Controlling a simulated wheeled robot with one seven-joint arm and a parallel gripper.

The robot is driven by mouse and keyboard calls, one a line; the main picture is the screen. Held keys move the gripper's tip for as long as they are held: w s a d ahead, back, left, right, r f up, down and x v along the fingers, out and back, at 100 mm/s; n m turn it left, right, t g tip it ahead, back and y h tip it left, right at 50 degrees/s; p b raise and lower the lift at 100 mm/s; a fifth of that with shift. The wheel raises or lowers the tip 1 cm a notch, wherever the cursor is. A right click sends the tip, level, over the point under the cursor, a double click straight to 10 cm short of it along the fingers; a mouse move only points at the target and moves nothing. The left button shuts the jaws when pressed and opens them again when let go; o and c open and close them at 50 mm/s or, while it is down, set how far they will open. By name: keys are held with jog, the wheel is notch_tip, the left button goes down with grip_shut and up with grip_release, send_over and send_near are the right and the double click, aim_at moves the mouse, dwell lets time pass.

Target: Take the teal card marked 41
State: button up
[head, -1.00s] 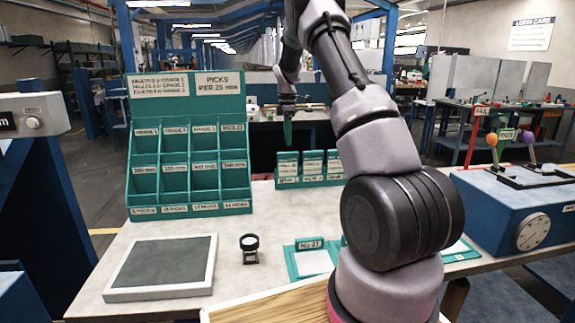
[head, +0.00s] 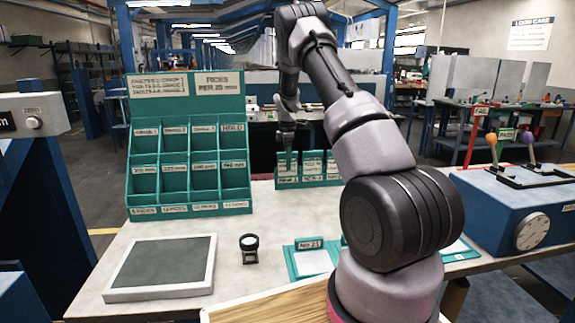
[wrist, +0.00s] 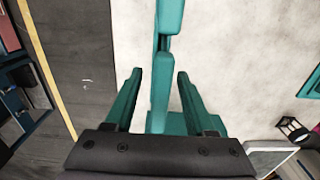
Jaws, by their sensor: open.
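A small teal rack (head: 335,180) with several pale labels stands at the back of the table; the lettering is too small to read, so I cannot tell a card marked 41. My gripper (head: 287,150) hangs over the rack's left part, pointing down. In the wrist view my gripper (wrist: 160,74) is open, its two teal fingers apart on either side of an upright teal piece (wrist: 158,105), apparently part of the rack or a card in it. I cannot tell whether the fingers touch it.
A tall teal pigeonhole stand (head: 188,150) is left of the rack. A blue box with a dial (head: 530,230) is at right. The table between is clear.

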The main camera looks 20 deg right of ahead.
grip_shut()
jog(key=shift+r, duration=0.7)
jog(key=shift+r, duration=3.15)
